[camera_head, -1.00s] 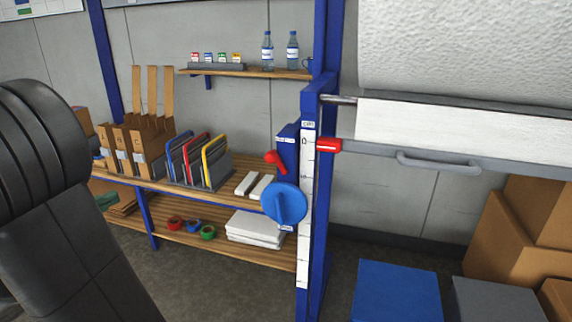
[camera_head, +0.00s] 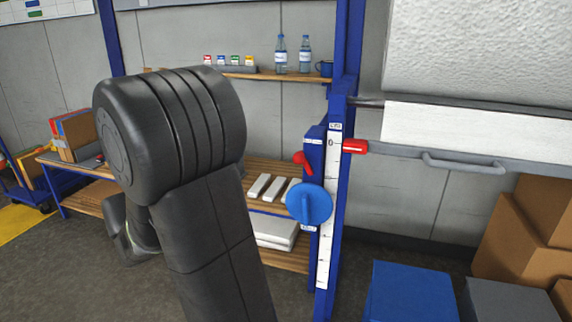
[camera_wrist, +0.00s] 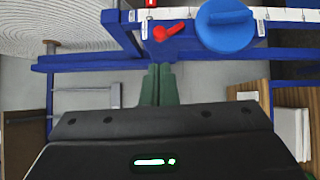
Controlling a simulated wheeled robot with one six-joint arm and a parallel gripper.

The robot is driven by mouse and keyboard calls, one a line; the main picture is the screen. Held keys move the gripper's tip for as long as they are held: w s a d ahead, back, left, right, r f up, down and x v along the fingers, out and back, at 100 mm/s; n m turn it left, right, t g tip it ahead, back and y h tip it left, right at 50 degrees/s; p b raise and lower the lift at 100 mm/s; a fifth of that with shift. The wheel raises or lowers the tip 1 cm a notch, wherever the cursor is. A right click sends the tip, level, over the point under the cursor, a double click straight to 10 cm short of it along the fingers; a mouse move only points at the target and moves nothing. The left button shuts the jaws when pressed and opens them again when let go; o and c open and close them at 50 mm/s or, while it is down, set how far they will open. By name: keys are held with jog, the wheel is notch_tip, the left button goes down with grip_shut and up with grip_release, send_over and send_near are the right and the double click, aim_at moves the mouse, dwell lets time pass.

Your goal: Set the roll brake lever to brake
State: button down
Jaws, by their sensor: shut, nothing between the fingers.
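A small red lever (camera_head: 304,161) with a round knob end sits on the blue box on the blue post, just above a big round blue knob (camera_head: 309,203). In the wrist view the red lever (camera_wrist: 171,32) lies tilted beside the blue knob (camera_wrist: 225,24). My gripper (camera_wrist: 158,70) shows green fingers closed together with nothing between them. Its tips point toward the blue frame just short of the red lever, apart from it in the picture. In the head view my gripper is hidden behind my black arm. Any lever markings are too small to read.
A red block (camera_head: 354,146) sticks out right of the white scale (camera_head: 327,210). A large white roll (camera_head: 480,50) hangs at the right above a grey handle (camera_head: 462,162). Wooden shelves (camera_head: 285,260) stand behind the post. Blue (camera_head: 410,292) and grey boxes stand low right.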

jog(key=shift+d, duration=0.1)
jog(key=p, duration=0.3)
send_near(294, 160)
jog(key=x, duration=0.5)
jog(key=shift+w, duration=0.1)
jog(key=shift+x, duration=0.9)
